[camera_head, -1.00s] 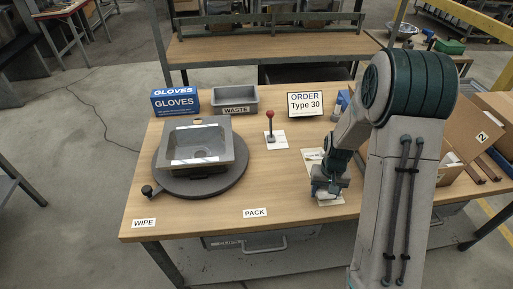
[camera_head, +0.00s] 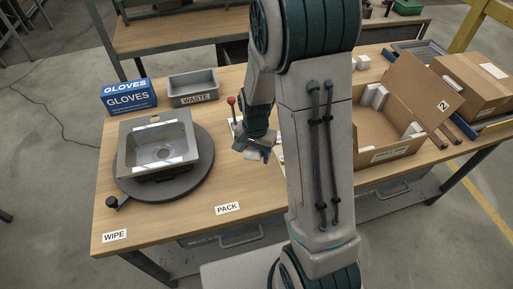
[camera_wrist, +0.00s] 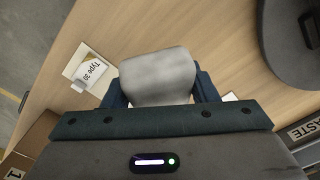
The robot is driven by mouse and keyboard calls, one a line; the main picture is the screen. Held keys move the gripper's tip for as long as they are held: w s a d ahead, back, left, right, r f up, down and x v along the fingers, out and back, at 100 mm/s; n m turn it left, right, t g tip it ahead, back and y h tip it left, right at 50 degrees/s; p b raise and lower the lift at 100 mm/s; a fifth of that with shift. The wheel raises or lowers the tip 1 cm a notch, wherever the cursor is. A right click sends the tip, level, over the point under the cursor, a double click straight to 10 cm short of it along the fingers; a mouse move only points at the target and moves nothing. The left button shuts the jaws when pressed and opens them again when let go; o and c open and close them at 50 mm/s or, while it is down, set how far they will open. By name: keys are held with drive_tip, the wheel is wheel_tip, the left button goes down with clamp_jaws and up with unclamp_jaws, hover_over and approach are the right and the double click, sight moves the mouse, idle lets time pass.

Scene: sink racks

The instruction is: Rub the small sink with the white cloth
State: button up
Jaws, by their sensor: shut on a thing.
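The small grey sink (camera_head: 158,143) sits tilted on a dark round turntable (camera_head: 190,182) at the left of the wooden table. My gripper (camera_head: 257,152) is to the right of the sink, apart from it and above the table. In the wrist view, my gripper (camera_wrist: 160,88) is shut on the white cloth (camera_wrist: 158,72), which looks pale and bunched between the fingers. The cloth is hard to make out in the head view. The turntable's dark edge (camera_wrist: 290,75) shows at the upper right of the wrist view.
A blue gloves box (camera_head: 128,97) and a grey waste bin (camera_head: 193,88) stand behind the sink. An open carton (camera_head: 385,150) is at the right. The table front by the PACK label (camera_head: 228,208) is clear.

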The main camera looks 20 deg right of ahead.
sight(257, 177)
drive_tip(key=shift+s+r+m, duration=0.35)
drive_tip(key=shift+m, duration=0.15)
drive_tip(key=shift+f+b, duration=2.35)
drive_tip(key=shift+f, duration=0.9)
drive_tip(key=shift+f+b, duration=1.65)
drive_tip(key=shift+f, duration=0.3)
drive_tip(key=shift+s+f, duration=0.15)
drive_tip(key=shift+f, duration=0.1)
